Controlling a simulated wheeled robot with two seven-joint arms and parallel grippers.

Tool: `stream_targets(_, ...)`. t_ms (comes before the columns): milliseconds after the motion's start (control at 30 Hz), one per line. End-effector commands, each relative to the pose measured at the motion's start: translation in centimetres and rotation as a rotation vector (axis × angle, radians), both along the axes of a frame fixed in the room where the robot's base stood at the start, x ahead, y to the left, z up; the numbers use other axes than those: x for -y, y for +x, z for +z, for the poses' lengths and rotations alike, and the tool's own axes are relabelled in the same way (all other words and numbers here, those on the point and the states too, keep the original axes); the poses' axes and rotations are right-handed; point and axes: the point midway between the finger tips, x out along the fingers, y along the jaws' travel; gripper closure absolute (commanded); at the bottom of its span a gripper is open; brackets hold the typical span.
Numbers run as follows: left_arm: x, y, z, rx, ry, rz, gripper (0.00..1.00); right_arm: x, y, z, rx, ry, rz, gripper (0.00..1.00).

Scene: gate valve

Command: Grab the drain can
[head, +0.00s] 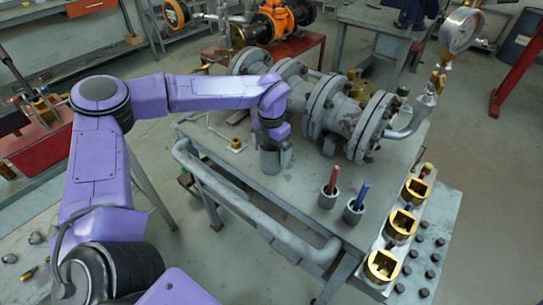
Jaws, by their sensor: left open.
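My left gripper (271,146) is at the end of the purple arm, pointing down over the grey bench near its left part. Its jaws are open. A grey cylindrical can (270,163), which looks like the drain can, stands upright on the bench directly under and between the fingers. The gripper hides its top, and I cannot tell whether the fingers touch it. My right gripper is not in view.
The flanged grey valve pipe (340,112) lies on the bench (262,195) just behind and right of the gripper. Two small cups (328,198) with red and blue sticks stand at front right, beside brass square-holed blocks (400,225). A grey rail (250,207) runs along the front edge.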

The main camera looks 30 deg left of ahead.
Motion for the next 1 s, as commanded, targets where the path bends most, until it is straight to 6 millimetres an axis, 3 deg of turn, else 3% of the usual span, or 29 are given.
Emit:
stream_targets(233, 0.1, 0.1, -0.4, 0.002, 0.0, -0.001, 0.0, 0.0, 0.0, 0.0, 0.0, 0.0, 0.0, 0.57)
stream_targets(267, 0.1, 0.1, -0.4, 0.001, 0.0, -0.001, 0.06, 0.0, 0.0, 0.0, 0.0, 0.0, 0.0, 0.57)
stream_targets(400, 0.1, 0.1, -0.4, 0.001, 0.0, -0.001, 0.52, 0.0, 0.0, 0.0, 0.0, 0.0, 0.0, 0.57)
stream_targets(433, 0.1, 0.1, -0.4, 0.001, 0.0, -0.001, 0.58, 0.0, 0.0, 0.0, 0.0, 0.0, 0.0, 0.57)
stream_targets(767, 0.1, 0.1, 0.1, 0.003, 0.0, -0.001, 0.58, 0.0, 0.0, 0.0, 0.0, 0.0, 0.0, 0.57)
stream_targets(933, 0.1, 0.2, 2.5, 0.006, -0.001, -0.001, 0.58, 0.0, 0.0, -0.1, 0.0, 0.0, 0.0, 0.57)
stream_targets(1000, 0.3, -0.8, 3.9, 0.007, -0.002, -0.003, 0.58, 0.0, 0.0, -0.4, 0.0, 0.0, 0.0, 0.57)
